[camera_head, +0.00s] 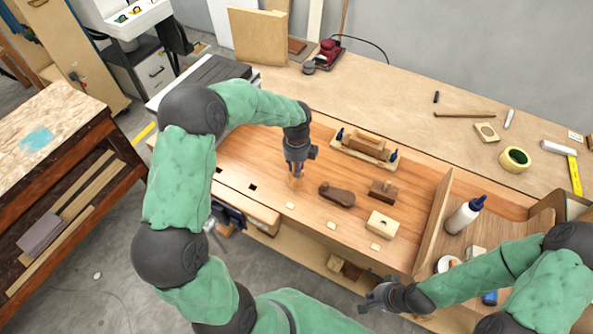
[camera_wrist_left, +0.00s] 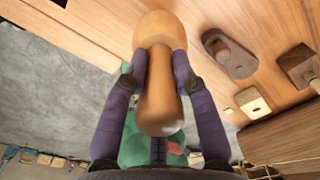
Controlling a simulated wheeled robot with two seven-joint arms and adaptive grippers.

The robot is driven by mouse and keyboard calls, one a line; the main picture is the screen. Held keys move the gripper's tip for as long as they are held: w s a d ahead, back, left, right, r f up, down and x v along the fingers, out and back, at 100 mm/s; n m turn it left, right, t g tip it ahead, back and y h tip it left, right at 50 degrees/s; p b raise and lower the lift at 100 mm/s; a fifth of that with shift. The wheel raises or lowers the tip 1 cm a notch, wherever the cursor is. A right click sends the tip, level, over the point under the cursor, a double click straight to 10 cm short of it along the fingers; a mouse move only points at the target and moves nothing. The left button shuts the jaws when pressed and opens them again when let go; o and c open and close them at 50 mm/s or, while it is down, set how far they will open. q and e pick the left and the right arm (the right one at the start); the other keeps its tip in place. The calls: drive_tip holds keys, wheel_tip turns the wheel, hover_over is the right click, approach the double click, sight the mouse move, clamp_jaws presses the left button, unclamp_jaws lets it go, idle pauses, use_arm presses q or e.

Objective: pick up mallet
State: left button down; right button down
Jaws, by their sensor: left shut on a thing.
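The mallet, a turned light-brown wooden piece, shows in the left wrist view (camera_wrist_left: 160,100) and as a small patch below my left gripper in the head view (camera_head: 296,182). My left gripper (camera_head: 297,167) points down over the workbench, and its two dark fingers (camera_wrist_left: 160,75) are shut on the mallet from both sides. The mallet's rounded wide end is at the far side in the wrist view. Whether it touches the bench top, I cannot tell. My right gripper (camera_head: 372,297) is low at the front of the bench, away from the mallet; its fingers are too unclear to read.
On the workbench (camera_head: 245,150), a dark wooden plane (camera_head: 337,195), a small dark block tool (camera_head: 383,190), a pale block with a hole (camera_head: 382,224) and a larger plane on a board (camera_head: 365,149) lie right of the mallet. A white glue bottle (camera_head: 462,216) stands further right.

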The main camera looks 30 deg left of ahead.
use_arm(q)
drive_tip(key=s+d+r, duration=0.6)
drive_tip(key=s+r, duration=0.3)
drive_tip(key=s, duration=0.2)
drive_tip(key=shift+s+d+r+p, duration=0.15)
drive_tip(key=shift+s+d+p, duration=0.2)
drive_tip(key=shift+s+d, duration=0.05)
